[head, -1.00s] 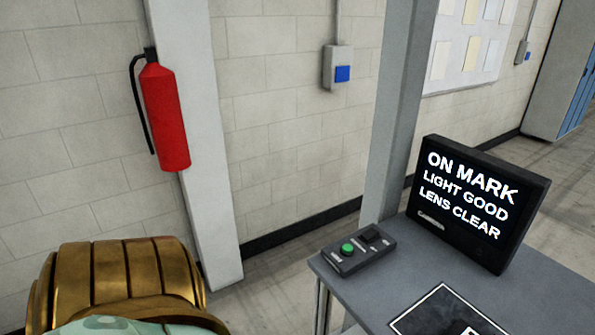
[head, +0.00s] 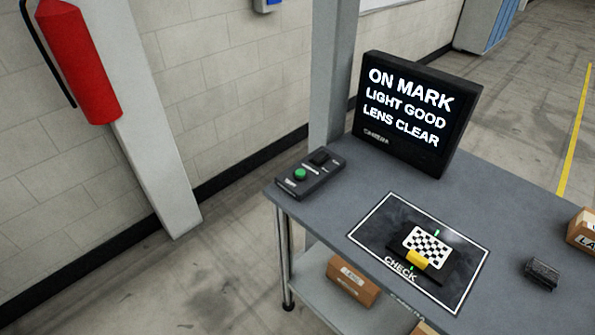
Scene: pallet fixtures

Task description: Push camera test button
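A dark control box (head: 311,173) lies flat near the left corner of the grey table (head: 330,215). It carries a round green button (head: 300,174) at its near end and a black switch or knob (head: 319,157) at its far end; its small labels are too small to read. A black monitor (head: 415,112) stands behind it and reads "ON MARK, LIGHT GOOD, LENS CLEAR". A black mat (head: 385,222) marked "CHECK" holds a checkered card (head: 427,246) with a yellow block at its near edge. Neither of my grippers is in view.
A small black block (head: 541,273) and a cardboard box (head: 583,230) are at the table's right. Another box (head: 352,281) sits on the lower shelf. A grey post (head: 332,75) rises behind the table. A red extinguisher (head: 78,62) hangs at left. The floor left of the table is clear.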

